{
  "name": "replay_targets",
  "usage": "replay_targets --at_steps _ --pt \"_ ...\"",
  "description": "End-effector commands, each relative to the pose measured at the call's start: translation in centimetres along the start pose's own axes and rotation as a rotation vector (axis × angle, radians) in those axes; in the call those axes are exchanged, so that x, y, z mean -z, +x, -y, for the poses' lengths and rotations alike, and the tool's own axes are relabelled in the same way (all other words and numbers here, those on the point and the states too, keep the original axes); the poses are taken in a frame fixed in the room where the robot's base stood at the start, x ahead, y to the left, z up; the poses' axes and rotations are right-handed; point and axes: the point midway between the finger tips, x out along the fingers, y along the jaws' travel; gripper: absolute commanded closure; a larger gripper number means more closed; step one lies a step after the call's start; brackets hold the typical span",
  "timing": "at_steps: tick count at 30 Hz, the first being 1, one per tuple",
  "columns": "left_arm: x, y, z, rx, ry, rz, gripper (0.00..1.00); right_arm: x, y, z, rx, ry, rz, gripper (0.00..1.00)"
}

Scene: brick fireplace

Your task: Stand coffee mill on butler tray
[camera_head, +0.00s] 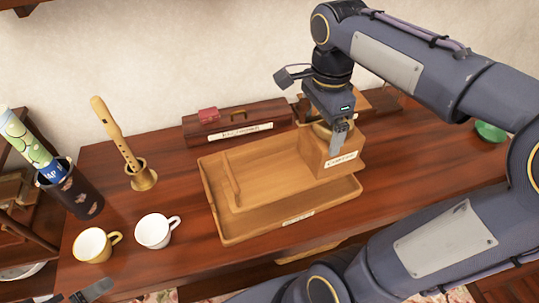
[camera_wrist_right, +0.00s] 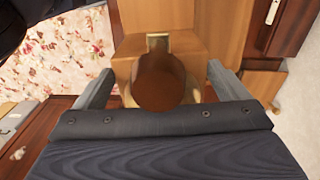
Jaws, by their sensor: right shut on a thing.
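The coffee mill (camera_head: 318,160), a wooden box with a label and a brass-coloured top, is upright over the right end of the butler tray. I cannot tell whether its base touches the tray. The butler tray (camera_head: 228,220) is light wood with low walls and lies on the dark table. My right gripper (camera_head: 338,138) comes from above and is shut on the mill's top. In the right wrist view, the fingers flank a round brown part of the mill (camera_wrist_right: 162,82). A grey tip of my left gripper (camera_head: 90,291) shows at the lower left edge; most is hidden.
A yellow cup (camera_head: 92,246) and a white cup (camera_head: 153,231) stand left of the tray. A recorder (camera_head: 115,132) stands in a brass holder (camera_head: 143,180). A dark wooden box (camera_head: 235,124) is behind the tray. A green object (camera_head: 490,132) is at the right.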

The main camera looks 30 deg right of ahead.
Motion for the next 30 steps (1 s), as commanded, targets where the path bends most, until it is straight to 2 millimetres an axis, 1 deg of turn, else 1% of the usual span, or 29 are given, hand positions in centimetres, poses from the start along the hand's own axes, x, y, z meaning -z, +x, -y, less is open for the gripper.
replay_targets --at_steps 11,13,15,21,28,30 --pt "0.3 -0.7 -0.3 0.000 0.000 0.000 0.00 -0.3 2.9 6.9 -0.001 0.000 0.000 0.76" --pt "0.4 -0.8 -0.4 0.000 0.000 0.000 0.00 -0.3 3.6 8.3 -0.003 0.000 0.000 0.76" --pt "0.4 -0.7 -0.3 0.000 0.000 0.000 0.00 -0.4 4.9 9.2 -0.004 0.000 0.000 0.76" --pt "0.4 -0.8 -0.4 0.000 0.000 0.000 0.00 -0.5 7.6 11.5 -0.001 0.000 0.000 0.76" --pt "0.5 -0.9 -0.4 0.000 0.000 0.000 0.00 -0.5 8.8 12.6 0.001 0.000 -0.001 0.76" --pt "0.5 -0.9 -0.4 0.000 0.000 0.000 0.00 -0.5 9.5 13.1 -0.001 0.000 -0.001 0.76"
